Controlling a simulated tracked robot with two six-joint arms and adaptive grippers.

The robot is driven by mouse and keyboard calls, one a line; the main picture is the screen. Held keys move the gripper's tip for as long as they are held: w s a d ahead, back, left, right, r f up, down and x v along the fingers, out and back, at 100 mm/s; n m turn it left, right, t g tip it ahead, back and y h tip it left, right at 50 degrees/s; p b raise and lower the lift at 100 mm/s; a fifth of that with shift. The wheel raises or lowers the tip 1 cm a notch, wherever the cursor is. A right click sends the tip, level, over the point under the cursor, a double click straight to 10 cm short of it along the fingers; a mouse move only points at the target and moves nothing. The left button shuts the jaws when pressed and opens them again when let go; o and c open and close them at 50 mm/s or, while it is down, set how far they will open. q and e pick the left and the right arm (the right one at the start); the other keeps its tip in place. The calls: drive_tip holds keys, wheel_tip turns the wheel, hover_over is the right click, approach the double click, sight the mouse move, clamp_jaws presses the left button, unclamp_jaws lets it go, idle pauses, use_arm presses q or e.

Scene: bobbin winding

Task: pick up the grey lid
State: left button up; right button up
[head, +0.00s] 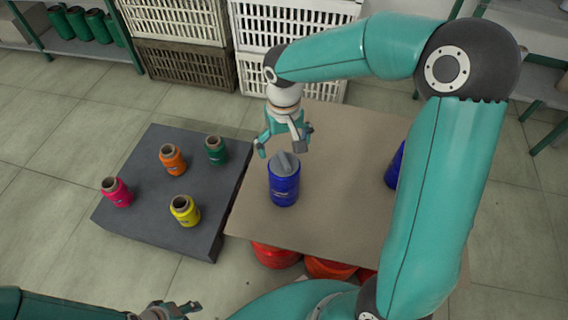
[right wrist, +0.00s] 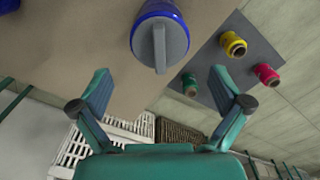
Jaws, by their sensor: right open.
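The grey lid (head: 279,171) with a raised bar handle sits on top of a blue container (head: 284,190) on the brown tabletop. In the right wrist view the lid (right wrist: 176,44) shows as a grey disc on the blue container (right wrist: 158,8), its handle pointing toward the gripper. My right gripper (head: 281,148) is open and empty, just above and behind the lid; in the right wrist view its fingers (right wrist: 159,84) stand apart, with the lid beyond them. My left gripper (head: 172,310) is at the bottom edge, partly cut off, away from the lid.
Yellow (head: 185,211), pink (head: 116,192), orange (head: 172,159) and green (head: 215,150) spools stand on a dark grey platform (head: 150,222) to the left. A second blue container (head: 395,166) is partly hidden by my right arm. Red containers (head: 275,256) sit under the tabletop (head: 320,222). Crates (head: 180,60) stand behind.

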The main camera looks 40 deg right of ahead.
sight(284, 159)
drive_tip(key=shift+f+b, duration=0.4)
drive_tip(key=shift+f, duration=2.45)
drive_tip(key=c, duration=0.9)
drive_tip(key=shift+s, duration=0.15)
drive_tip(key=c, duration=0.3)
drive_tip(key=shift+f, duration=0.1)
